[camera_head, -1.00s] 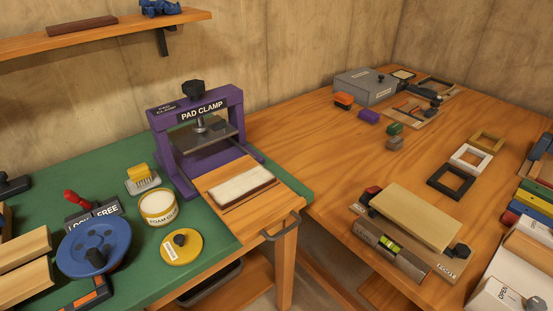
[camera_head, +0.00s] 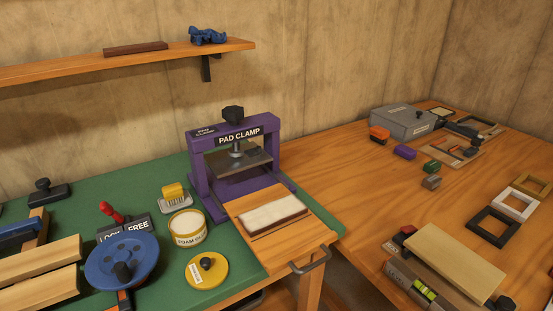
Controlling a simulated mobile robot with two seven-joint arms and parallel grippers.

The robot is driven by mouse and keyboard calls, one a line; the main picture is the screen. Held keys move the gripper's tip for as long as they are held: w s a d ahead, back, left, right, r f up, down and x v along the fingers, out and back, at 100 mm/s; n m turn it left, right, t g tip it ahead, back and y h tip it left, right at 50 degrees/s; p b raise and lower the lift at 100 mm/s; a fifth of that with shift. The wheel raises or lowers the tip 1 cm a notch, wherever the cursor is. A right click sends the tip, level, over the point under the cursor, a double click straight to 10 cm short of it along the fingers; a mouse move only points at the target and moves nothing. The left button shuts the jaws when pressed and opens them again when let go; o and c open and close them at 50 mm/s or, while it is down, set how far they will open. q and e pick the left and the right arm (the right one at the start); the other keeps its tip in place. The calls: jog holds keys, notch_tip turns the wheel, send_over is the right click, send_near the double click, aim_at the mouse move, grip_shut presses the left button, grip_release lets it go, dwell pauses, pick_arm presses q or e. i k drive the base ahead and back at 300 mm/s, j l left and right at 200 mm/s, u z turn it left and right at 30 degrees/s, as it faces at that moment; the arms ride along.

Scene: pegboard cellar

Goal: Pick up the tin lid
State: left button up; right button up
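The tin lid is a yellow disc (camera_head: 207,270) with a black knob and a small white label. It lies flat on the green mat near the front edge of the bench. The open round tin (camera_head: 188,228), with a cream label partly reading "FOAM", stands just behind it, apart from the lid. Neither of my grippers shows in the head view.
A blue handwheel (camera_head: 122,262) is left of the lid. A purple pad clamp (camera_head: 236,160) with a wooden tray (camera_head: 262,238) stands to the right. A yellow brush (camera_head: 174,197) sits behind the tin. A shelf (camera_head: 110,66) hangs above.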

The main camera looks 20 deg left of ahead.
aim_at(206, 271)
jog(key=i+j+u, duration=0.1)
jog(key=u, duration=1.1)
jog(key=j, duration=0.05)
